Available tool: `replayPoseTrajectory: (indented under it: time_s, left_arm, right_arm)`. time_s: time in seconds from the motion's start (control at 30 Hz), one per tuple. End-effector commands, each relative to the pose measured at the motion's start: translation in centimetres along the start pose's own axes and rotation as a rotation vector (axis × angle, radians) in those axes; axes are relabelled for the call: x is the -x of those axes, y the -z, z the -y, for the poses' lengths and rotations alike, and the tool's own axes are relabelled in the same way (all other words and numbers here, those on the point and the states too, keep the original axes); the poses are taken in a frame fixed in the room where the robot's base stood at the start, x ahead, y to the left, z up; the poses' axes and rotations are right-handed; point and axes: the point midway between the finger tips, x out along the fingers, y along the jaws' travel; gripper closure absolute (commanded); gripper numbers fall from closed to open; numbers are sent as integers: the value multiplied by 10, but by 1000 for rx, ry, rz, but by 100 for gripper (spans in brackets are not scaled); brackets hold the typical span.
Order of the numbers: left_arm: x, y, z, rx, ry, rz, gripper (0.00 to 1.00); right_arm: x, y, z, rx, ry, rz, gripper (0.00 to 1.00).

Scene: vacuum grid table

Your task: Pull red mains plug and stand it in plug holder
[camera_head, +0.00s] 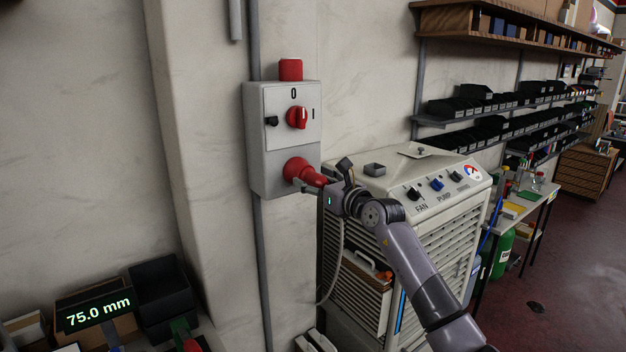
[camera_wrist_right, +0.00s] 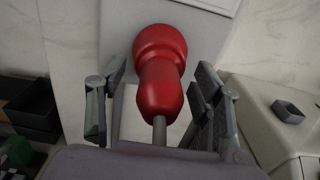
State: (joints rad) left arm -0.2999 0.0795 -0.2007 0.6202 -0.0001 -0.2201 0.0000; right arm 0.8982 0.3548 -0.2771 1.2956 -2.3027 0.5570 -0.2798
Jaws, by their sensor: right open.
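The red mains plug (camera_head: 315,178) sits in the socket at the bottom of the grey wall switch box (camera_head: 258,150). In the right wrist view the red plug (camera_wrist_right: 161,88) points away from me, with its grey cable (camera_wrist_right: 159,132) coming toward the camera. My right gripper (camera_head: 308,186) is open at the plug; its fingers (camera_wrist_right: 160,72) stand on either side of the plug body, with visible gaps. A small square grey cup (camera_head: 374,169), seemingly the plug holder, stands on top of the white machine; it also shows in the wrist view (camera_wrist_right: 288,112). My left gripper is out of view.
The louvred machine (camera_head: 440,215) with FAN and PUMP knobs stands close on the right. Black bins (camera_head: 160,290) and a 75.0 mm display (camera_head: 98,310) are at lower left.

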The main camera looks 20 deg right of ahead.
Motion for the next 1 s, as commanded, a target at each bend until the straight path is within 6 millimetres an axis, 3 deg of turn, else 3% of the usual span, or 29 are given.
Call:
replayPoseTrajectory:
  time_s: [0.7,1.0]
  left_arm:
    - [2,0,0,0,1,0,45]
    - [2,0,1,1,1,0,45]
  right_arm:
    - [0,0,0,0,0,-1,40]
    - [0,0,0,0,0,0,59]
